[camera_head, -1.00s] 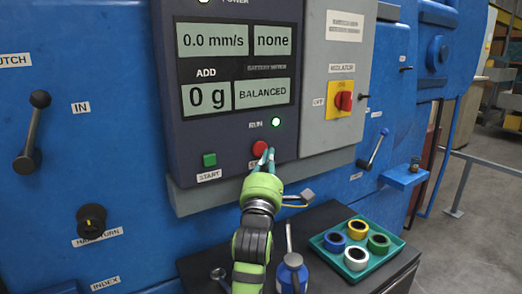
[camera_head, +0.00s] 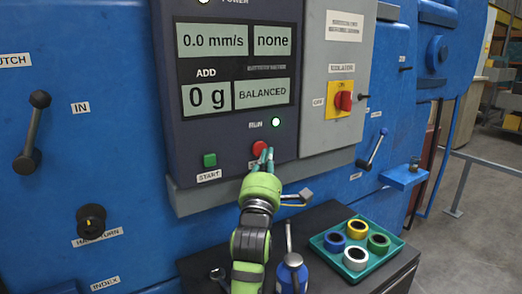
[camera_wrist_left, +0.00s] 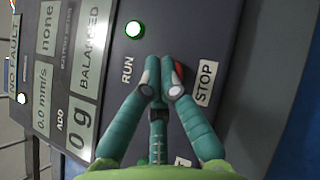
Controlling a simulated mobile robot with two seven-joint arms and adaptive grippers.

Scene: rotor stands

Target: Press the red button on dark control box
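The dark control box (camera_head: 229,120) is on the front of the blue machine, with lit displays reading 0 g and BALANCED. Its red button (camera_head: 260,148) sits low on the right, above the STOP label and below a lit green RUN lamp (camera_head: 276,122). My left gripper (camera_head: 265,153) is empty, with its fingertips together just in front of the red button. In the left wrist view the closed tips (camera_wrist_left: 161,88) partly cover the red button (camera_wrist_left: 179,72). I cannot tell whether they touch it. My right gripper is not in view.
A green START button (camera_head: 209,160) is left of the red one. A grey box with a red rotary switch (camera_head: 344,101) is to the right. Below stand a blue can (camera_head: 292,272) and a teal tray (camera_head: 357,271) holding several coloured rings. A wrench (camera_head: 218,275) lies nearby.

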